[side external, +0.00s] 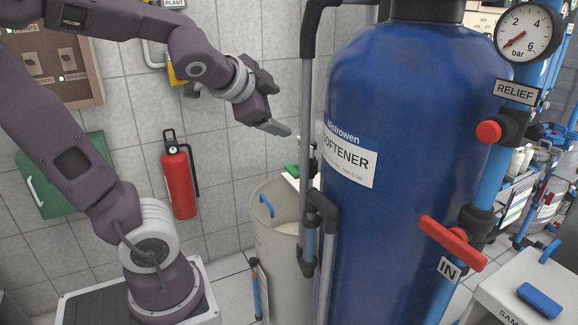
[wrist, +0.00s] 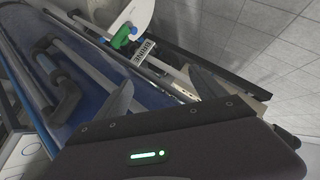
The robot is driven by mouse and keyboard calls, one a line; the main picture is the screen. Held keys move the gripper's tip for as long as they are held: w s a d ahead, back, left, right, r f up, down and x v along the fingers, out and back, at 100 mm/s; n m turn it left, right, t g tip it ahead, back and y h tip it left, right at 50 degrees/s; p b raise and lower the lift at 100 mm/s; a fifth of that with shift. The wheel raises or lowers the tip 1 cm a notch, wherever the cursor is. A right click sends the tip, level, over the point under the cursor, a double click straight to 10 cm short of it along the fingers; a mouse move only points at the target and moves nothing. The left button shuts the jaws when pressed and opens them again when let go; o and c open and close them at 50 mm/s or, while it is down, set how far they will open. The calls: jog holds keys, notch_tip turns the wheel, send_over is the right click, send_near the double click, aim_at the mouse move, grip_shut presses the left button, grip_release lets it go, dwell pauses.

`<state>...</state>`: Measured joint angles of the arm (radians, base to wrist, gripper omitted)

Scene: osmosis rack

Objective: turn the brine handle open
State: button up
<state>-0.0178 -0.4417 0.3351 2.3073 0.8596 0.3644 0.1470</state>
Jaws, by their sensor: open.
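A green handle (wrist: 121,38) shows near the top of the wrist view, beside a label reading BRINE (wrist: 148,51); I take it to be the brine handle. A small green part (side external: 292,170) shows in the side view, partly hidden behind the softener's pipes, and looks like the same handle. My gripper (side external: 280,127) is in the air above and left of that green part, near the softener. In the wrist view my gripper (wrist: 158,95) has its fingers apart with nothing held between them. The handle lies beyond the fingertips, not touched.
The blue softener tank (side external: 420,130) and its grey pipe (side external: 307,100) stand close on the right. A pale bin (side external: 275,240) stands below. A red lever (side external: 452,243) marked IN and a red RELIEF knob (side external: 489,132) are farther right. A fire extinguisher (side external: 179,180) hangs on the wall.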

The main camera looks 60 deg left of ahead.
jog(key=w+a+r+m+t, duration=0.1)
jog(key=w+a+r+m, duration=0.1)
jog(key=w+a+m, duration=0.3)
jog(key=m+g+h, duration=0.6)
jog(key=m, duration=2)
send_over(292, 169)
jog(key=s, duration=0.4)
notch_tip(292, 169, down, 13)
jog(key=x, duration=0.6)
jog(key=shift+w+d+f, duration=0.1)
jog(key=shift+w+f, duration=0.15)
jog(key=shift+w, duration=0.15)
jog(key=c, duration=1.4)
